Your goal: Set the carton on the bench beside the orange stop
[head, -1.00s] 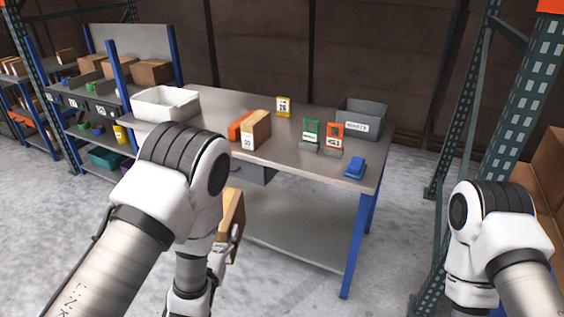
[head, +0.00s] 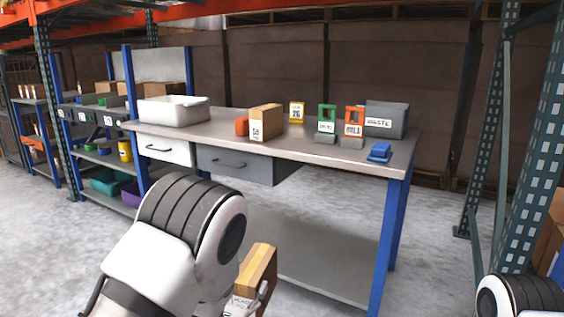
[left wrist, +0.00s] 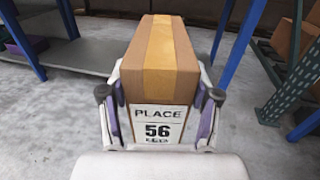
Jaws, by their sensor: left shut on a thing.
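My left gripper (head: 250,300) is shut on a brown carton (head: 258,268), held low in front of the bench, below its top. In the left wrist view the carton (left wrist: 160,62) sits between the two fingers of the gripper (left wrist: 160,98); its label reads PLACE 56. The steel bench (head: 310,150) stands ahead. The orange stop (head: 242,127) is on the bench top, partly hidden by another tan carton (head: 268,122) that stands close at its right. My right gripper is out of view; only part of that arm shows at lower right.
On the bench stand a white bin (head: 174,111), yellow sign (head: 297,112), green sign (head: 327,118), red-orange HOLD sign (head: 354,121), grey WASTE bin (head: 387,120) and blue object (head: 380,152). Bare top lies in front of the signs. A rack post (head: 485,130) rises at right.

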